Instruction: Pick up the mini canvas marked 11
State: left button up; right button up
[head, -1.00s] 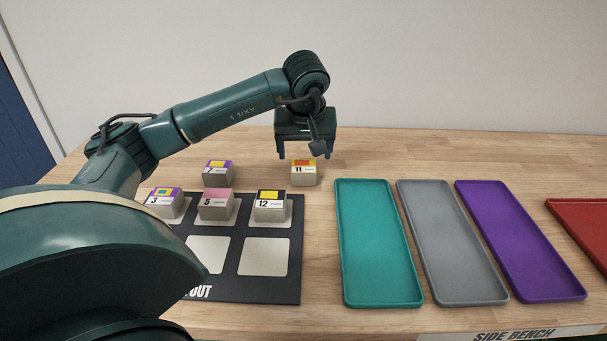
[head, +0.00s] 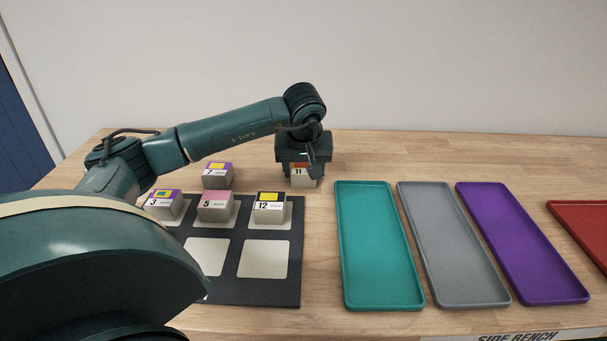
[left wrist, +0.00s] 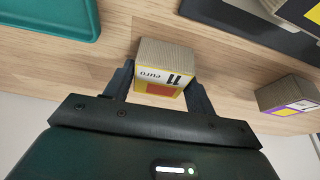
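The mini canvas marked 11 (head: 301,182) is a small grey-sided block with a red, yellow and white top, on the wooden bench behind the black layout mat. My left gripper (head: 302,175) is lowered over it from above and hides part of its top. In the left wrist view the canvas marked 11 (left wrist: 164,54) stands between the two fingers of my left gripper (left wrist: 160,84). The fingers are apart, one on each side of it, with a narrow gap visible on the left side. My right gripper is in neither view.
Canvases 7 (head: 217,180), 3 (head: 161,207), 5 (head: 214,208) and 12 (head: 269,210) stand to the left and in front. The black mat (head: 237,293) has empty pale squares. Teal (head: 380,301), grey (head: 462,301), purple (head: 550,298) and red (head: 581,207) trays lie to the right, empty where visible.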

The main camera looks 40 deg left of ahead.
pick_arm(q)
jog(key=c, duration=0.5)
jog(key=shift+c, duration=0.2)
